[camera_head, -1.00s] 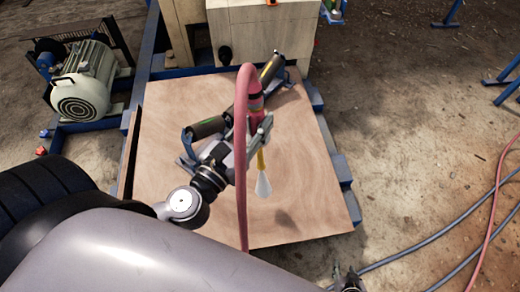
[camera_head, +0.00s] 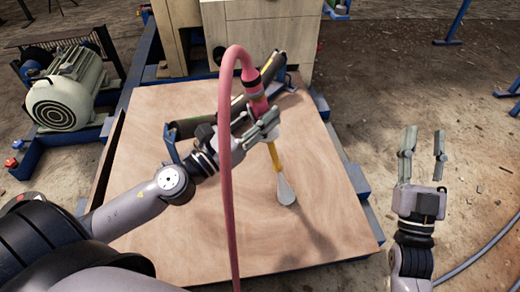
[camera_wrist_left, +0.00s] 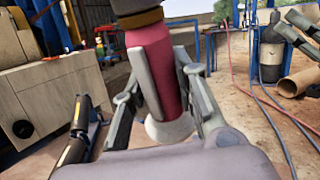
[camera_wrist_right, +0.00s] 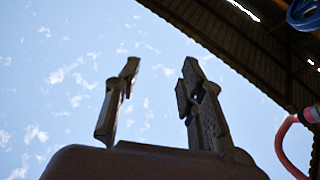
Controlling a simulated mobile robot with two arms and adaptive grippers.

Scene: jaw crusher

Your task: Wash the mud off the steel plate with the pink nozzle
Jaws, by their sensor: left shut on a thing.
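The pink nozzle (camera_head: 257,101) is in my left gripper (camera_head: 262,126), above a tan, wood-grained board. A thin yellow part (camera_head: 273,155) runs down from it to a pale grey, flared tip (camera_head: 286,191). In the left wrist view, the fingers (camera_wrist_left: 180,90) close around the nozzle's pink body (camera_wrist_left: 150,58). A pink hose (camera_head: 226,170) arches up from the nozzle and hangs down in front of my left arm. My right gripper (camera_head: 422,155) is open and empty, right of the board; its parted fingers (camera_wrist_right: 158,100) face the sky. I cannot make out a steel plate or mud.
The tan board (camera_head: 150,115) lies on a blue frame (camera_head: 354,181). A pale wooden box (camera_head: 262,35) stands at its far edge, and a motor (camera_head: 70,92) is at the left. Open dirt ground with a grey hose (camera_head: 480,250) is at the right.

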